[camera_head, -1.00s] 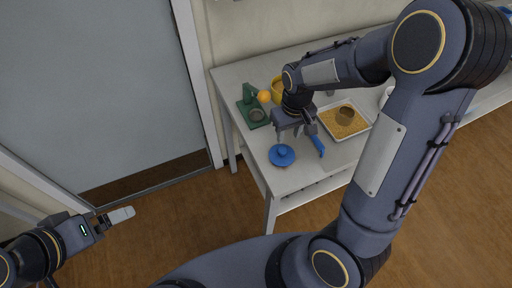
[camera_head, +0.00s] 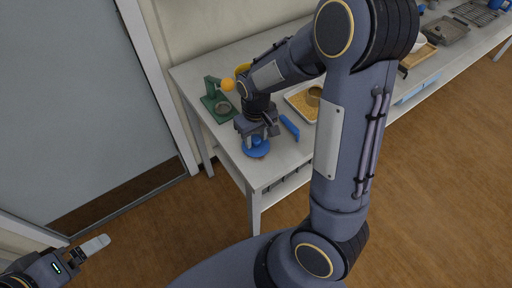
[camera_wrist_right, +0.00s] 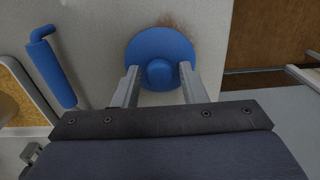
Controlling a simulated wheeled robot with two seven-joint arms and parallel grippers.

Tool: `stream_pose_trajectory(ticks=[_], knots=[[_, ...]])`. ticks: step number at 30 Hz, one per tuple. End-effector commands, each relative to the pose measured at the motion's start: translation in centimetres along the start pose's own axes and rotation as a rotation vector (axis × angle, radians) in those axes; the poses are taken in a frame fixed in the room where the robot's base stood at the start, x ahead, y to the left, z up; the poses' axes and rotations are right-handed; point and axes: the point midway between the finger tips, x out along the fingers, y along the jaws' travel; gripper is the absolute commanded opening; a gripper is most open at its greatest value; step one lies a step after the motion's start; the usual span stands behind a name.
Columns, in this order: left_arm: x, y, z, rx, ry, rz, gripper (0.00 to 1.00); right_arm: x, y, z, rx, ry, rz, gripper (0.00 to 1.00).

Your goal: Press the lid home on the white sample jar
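A round blue lid (camera_head: 256,153) with a raised knob is near the table's front left corner. The right wrist view shows the lid (camera_wrist_right: 150,43) from above, with its knob (camera_wrist_right: 160,73) between my fingers. My right gripper (camera_head: 257,140) is open, its fingers (camera_wrist_right: 160,80) on either side of the knob with gaps showing. I make out no white sample jar; whether anything is under the lid is hidden. My left gripper (camera_head: 93,246) is away from the table at the lower left, its finger opening unclear.
A blue-handled tool (camera_head: 290,127) lies right of the lid. A green stand (camera_head: 218,106) with an orange ball (camera_head: 228,85) is behind it, and a tray of tan grains (camera_head: 297,97) is at the right. A brown smudge (camera_wrist_right: 178,22) marks the table beside the lid.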

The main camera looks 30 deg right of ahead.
Motion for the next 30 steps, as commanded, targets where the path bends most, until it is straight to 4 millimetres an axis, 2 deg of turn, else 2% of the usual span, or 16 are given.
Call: stream_pose_trajectory(ticks=[6,12,14,20,30], knots=[[0.0,0.0,0.0,0.0,0.0,0.0,0.92,0.0,0.0,0.0,0.0,0.0,0.0,0.38],[0.0,0.0,0.0,0.0,0.0,0.0,0.92,0.0,0.0,0.0,0.0,0.0,0.0,0.12],[0.0,0.0,0.0,0.0,0.0,0.0,0.92,-0.1,0.0,0.0,0.0,0.0,0.0,0.06],[-0.5,0.2,-0.3,0.0,0.0,0.0,0.92,-0.7,0.0,0.0,0.0,0.001,0.0,0.06],[-2.4,1.1,-1.2,0.0,0.0,0.0,0.92,-3.5,0.0,0.0,0.0,0.002,0.0,0.06]])
